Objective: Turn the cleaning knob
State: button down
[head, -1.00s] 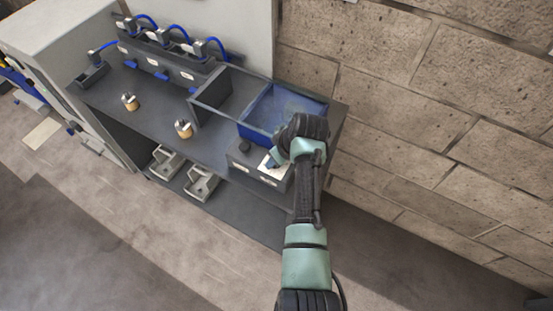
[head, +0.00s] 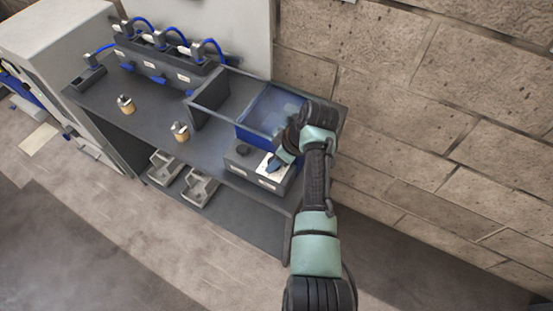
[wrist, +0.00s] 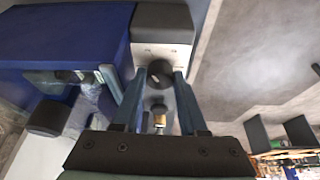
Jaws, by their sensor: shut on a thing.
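A dark round knob (wrist: 160,73) sits between the two blue-grey fingers of my gripper (wrist: 160,76) in the wrist view. The fingers are shut on it from both sides. In the head view my gripper (head: 274,164) reaches down to a white plate (head: 272,179) on top of the dark control box (head: 247,172). The gripped knob is hidden there behind my fingers. A second dark knob (head: 243,150) stands on the same box to the left, apart from my gripper. I cannot read any knob's label.
A blue basin (head: 266,108) in a dark frame lies right behind the control box. Two brass-coloured pieces (head: 126,104) (head: 180,131) stand on the bench (head: 150,119). Grey trays (head: 199,187) lie on the shelf below. A stone wall (head: 430,110) is close on the right.

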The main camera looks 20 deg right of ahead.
jog(key=shift+r, duration=0.1)
jog(key=shift+c, duration=2.4)
grip_release()
jog(key=shift+o, duration=0.2)
